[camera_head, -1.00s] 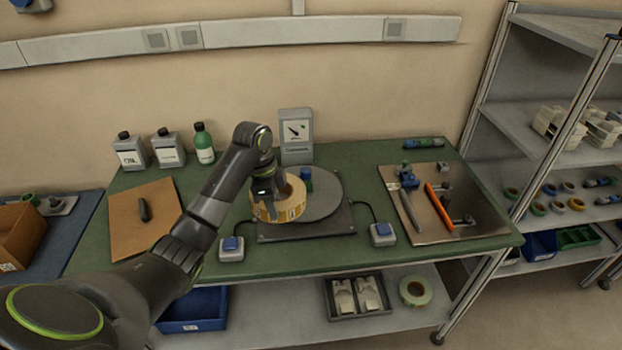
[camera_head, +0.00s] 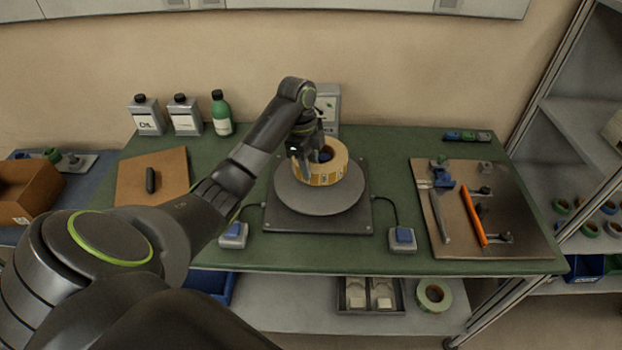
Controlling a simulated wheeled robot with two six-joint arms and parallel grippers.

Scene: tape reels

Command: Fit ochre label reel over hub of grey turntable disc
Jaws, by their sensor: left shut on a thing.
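The ochre label reel (camera_head: 328,178) is over the back part of the grey turntable disc (camera_head: 320,203). The blue hub (camera_head: 326,153) shows inside the reel's opening, so the reel appears to be around it. I cannot tell whether the reel rests flat on the disc or is held slightly above it. My left gripper (camera_head: 305,158) is shut on the reel's left wall, coming from above. The lower hub is hidden by the reel. My right gripper is not in view.
Two pedal-like switches with blue tops (camera_head: 233,234) (camera_head: 403,237) flank the turntable base. A tool tray (camera_head: 515,225) lies to the right, a brown board (camera_head: 130,185) to the left. Bottles (camera_head: 221,115) stand at the back left.

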